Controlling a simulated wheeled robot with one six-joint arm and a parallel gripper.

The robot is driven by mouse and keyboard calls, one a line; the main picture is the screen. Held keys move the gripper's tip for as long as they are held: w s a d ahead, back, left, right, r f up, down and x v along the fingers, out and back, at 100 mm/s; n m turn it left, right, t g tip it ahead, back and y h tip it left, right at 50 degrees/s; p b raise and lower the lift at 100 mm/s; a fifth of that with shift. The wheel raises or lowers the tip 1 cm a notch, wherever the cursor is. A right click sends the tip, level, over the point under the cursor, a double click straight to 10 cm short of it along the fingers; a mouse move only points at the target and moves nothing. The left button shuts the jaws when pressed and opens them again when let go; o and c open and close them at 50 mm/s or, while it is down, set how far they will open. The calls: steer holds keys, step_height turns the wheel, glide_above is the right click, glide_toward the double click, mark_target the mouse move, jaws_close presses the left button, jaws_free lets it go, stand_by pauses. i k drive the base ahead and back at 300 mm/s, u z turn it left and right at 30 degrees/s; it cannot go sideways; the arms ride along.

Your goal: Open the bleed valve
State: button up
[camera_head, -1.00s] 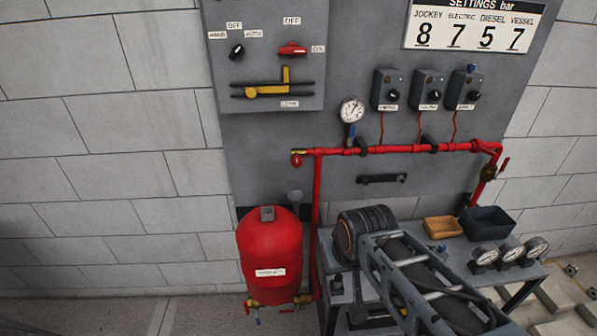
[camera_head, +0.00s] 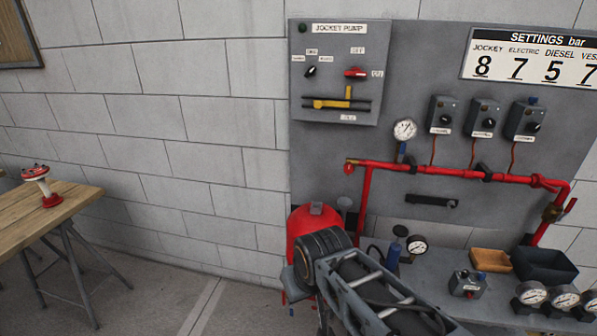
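A red pipe (camera_head: 440,172) runs across the grey panel. No label marks which one is the bleed valve. The red tank (camera_head: 300,222) stands below the pipe, mostly hidden by my arm; its lower fittings are not clearly visible. My arm (camera_head: 375,285) reaches up from the bottom edge in front of the tank and bench. My gripper cannot be made out.
A grey bench (camera_head: 450,262) carries gauges (camera_head: 533,295), a small box with a red button (camera_head: 468,284), an orange tray (camera_head: 490,261) and a black bin (camera_head: 543,266). A wooden table (camera_head: 40,225) with a red-and-white device (camera_head: 42,185) stands left. Floor between is clear.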

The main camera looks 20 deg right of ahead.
mark_target(348, 168)
steer(key=u, duration=0.75)
steer(key=i, duration=1.15)
steer(key=z, duration=2.15)
